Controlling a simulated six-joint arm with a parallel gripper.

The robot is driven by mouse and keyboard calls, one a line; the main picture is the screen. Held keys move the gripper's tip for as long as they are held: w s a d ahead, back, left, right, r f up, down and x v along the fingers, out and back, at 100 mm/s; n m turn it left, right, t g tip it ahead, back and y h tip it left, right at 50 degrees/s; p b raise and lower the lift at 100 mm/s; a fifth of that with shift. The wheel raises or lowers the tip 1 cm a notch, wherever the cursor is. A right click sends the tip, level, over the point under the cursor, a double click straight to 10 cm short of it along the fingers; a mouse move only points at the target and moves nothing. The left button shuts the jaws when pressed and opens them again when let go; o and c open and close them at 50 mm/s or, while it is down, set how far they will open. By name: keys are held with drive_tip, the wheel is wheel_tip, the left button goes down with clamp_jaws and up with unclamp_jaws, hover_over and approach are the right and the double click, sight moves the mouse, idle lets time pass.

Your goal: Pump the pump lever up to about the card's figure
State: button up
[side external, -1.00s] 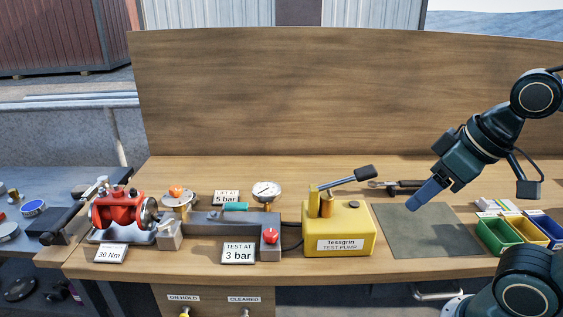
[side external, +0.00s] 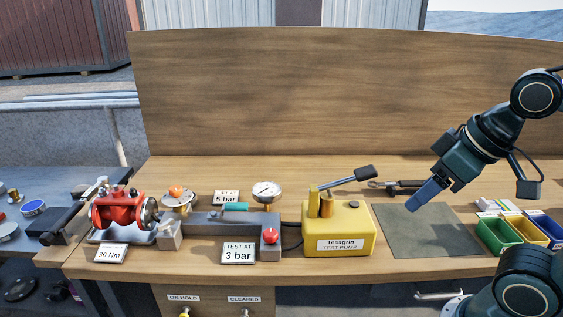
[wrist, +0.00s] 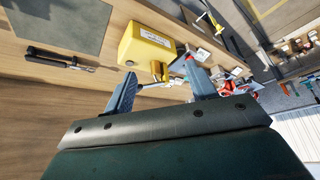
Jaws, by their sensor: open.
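The yellow test pump (side external: 338,238) stands on the bench right of centre. Its pump lever (side external: 348,179) has a dark grip and slants up to the right. The card (side external: 238,252) in front of the grey block reads "TEST AT 3 bar". A round dial gauge (side external: 266,191) stands behind the block; its reading is too small to tell. My gripper (side external: 413,208) hangs over the dark mat, right of the pump and apart from the lever. In the wrist view my gripper (wrist: 160,90) is open and empty, with the yellow pump (wrist: 146,45) beyond the fingers.
A red valve (side external: 117,208) sits in a fixture at the left, by a "30 Nm" card (side external: 110,253). A red knob (side external: 270,236) is on the grey block. Pliers (side external: 396,184) lie behind the mat (side external: 430,230). Coloured bins (side external: 500,236) stand at the right. The mat is clear.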

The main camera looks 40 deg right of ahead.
drive_tip(key=m+g, duration=0.6)
drive_tip(key=m, duration=2.1)
approach(365, 170)
drive_tip(key=shift+w+a+h, duration=0.25)
drive_tip(key=shift+a+h, duration=0.1)
drive_tip(key=shift+h, duration=0.05)
drive_tip(key=shift+f, duration=0.15)
drive_tip(key=shift+s+d+f, duration=0.15)
drive_tip(key=shift+f, duration=1.8)
drive_tip(key=shift+s+d+f, duration=0.15)
drive_tip(key=shift+f, duration=1.85)
